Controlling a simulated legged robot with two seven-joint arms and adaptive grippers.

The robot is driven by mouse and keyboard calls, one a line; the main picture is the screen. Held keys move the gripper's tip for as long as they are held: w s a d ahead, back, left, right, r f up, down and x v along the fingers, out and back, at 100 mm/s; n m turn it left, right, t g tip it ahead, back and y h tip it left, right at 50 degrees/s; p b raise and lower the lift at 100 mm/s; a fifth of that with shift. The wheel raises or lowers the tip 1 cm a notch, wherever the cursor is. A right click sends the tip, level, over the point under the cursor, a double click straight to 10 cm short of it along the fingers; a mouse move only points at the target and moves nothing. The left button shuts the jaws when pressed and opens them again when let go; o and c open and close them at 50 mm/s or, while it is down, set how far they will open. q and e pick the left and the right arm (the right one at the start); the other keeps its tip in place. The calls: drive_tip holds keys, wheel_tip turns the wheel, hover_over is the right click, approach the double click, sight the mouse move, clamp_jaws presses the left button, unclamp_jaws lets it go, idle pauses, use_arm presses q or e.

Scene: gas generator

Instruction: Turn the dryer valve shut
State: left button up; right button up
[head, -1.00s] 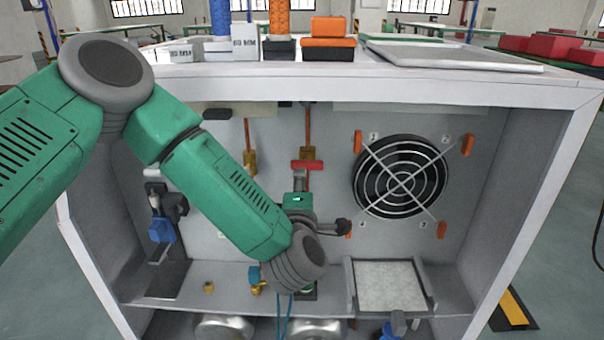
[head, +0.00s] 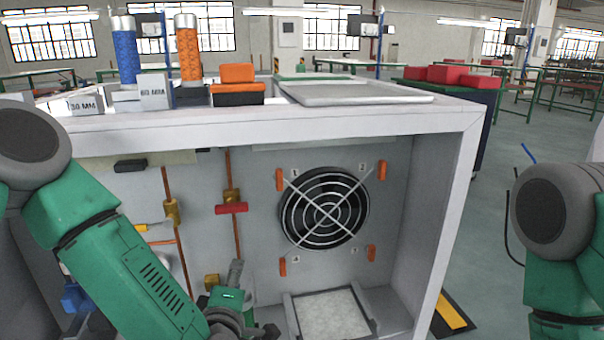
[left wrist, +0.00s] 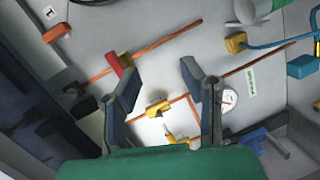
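Inside the cabinet, a red-handled valve (head: 231,208) sits on a vertical copper pipe, its handle lying across the pipe. A yellow-handled valve (head: 155,227) is on the pipe to its left. No readable label tells me which one is the dryer valve. My left gripper (head: 237,271) is below the red handle in the head view. In the left wrist view its fingers (left wrist: 158,78) are apart with nothing between them. The red handle (left wrist: 120,65) shows just beyond the left finger; I cannot tell if they touch. My right gripper is out of view.
A fan (head: 325,208) is on the back panel with orange clips around it. A framed filter (head: 332,316) lies below it. The cabinet's right wall (head: 440,220) bounds the space. Blocks and an orange-topped box (head: 238,86) stand on top. A blue handle (left wrist: 258,138) shows in the wrist view.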

use_arm(q)
drive_tip(key=s+f+m+g+h, duration=0.35)
drive_tip(key=s+f+m, duration=0.35)
drive_tip(key=f, duration=0.4)
drive_tip(key=s+a+f+m+g, duration=0.3)
drive_tip(key=s+a+f+g, duration=0.1)
drive_tip(key=s, duration=0.4)
drive_tip(key=s+a+f+m+g+y, duration=0.1)
drive_tip(key=s+a+f+m+g, duration=0.2)
drive_tip(key=s, duration=0.6)
drive_tip(key=s+a+f+m+g+y, duration=0.1)
drive_tip(key=s+a+f+m+g, duration=0.3)
drive_tip(key=s, duration=0.5)
drive_tip(key=shift+a+f+g, duration=0.45)
drive_tip(key=shift+a+f, duration=0.1)
drive_tip(key=shift+a, duration=0.1)
